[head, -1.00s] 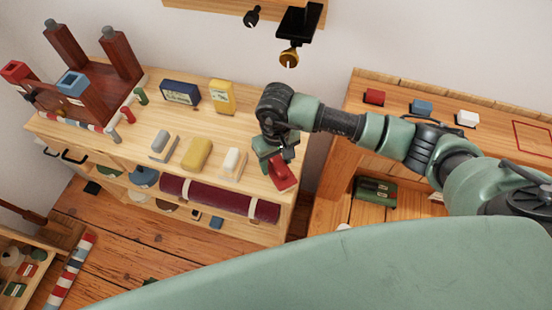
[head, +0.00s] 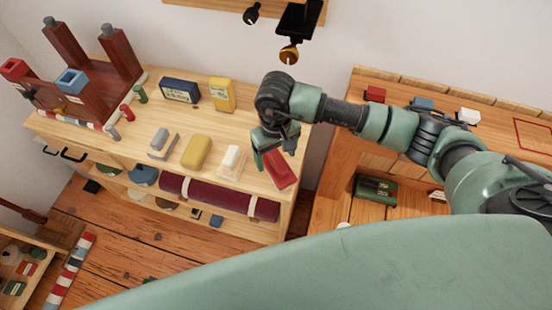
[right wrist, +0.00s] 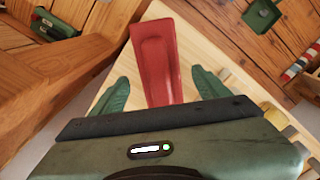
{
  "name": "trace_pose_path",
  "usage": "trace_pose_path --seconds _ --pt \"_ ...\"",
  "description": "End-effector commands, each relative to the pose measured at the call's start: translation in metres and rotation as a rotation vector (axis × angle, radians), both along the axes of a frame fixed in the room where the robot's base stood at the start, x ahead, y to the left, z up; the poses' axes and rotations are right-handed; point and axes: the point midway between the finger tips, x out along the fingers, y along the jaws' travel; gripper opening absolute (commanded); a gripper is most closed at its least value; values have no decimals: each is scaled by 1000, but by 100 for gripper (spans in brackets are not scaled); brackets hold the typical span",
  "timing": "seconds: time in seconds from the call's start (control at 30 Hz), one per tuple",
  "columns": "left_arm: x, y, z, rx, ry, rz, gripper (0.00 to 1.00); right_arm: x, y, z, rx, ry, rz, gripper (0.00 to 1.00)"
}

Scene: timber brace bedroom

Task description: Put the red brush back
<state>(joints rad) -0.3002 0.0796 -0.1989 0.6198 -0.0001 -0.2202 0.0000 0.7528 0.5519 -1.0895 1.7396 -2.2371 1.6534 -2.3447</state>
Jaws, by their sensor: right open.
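The red brush (head: 280,169) lies at the right end of the pale wooden bench top, near its front corner. It also shows in the right wrist view as a long red piece with a sunken middle (right wrist: 157,60). My right gripper (head: 274,152) is just behind it in the head view. Its two green fingers (right wrist: 154,92) stand apart on either side of the brush's near end, with gaps between. The gripper hides part of the bench around the brush. My left gripper is not in view.
A white block (head: 232,157), a yellow block (head: 197,152) and a grey block (head: 160,140) sit left along the bench (head: 232,121). A yellow box (head: 222,95) stands behind. A second wooden unit (head: 350,130) stands right, across a gap. My green body covers the lower foreground.

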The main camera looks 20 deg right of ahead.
Motion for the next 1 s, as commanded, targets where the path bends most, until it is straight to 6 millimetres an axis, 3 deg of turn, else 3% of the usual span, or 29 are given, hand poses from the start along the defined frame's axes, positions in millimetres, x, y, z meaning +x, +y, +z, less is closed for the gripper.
trace_pose_path --seconds 0.3,0.5,1.0 --pt "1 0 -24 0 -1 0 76 2 0 66 0 -7 1 76" --pt "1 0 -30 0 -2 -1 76 1 0 92 -1 -2 1 76" --pt "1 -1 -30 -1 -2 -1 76 0 0 99 -1 1 0 76"
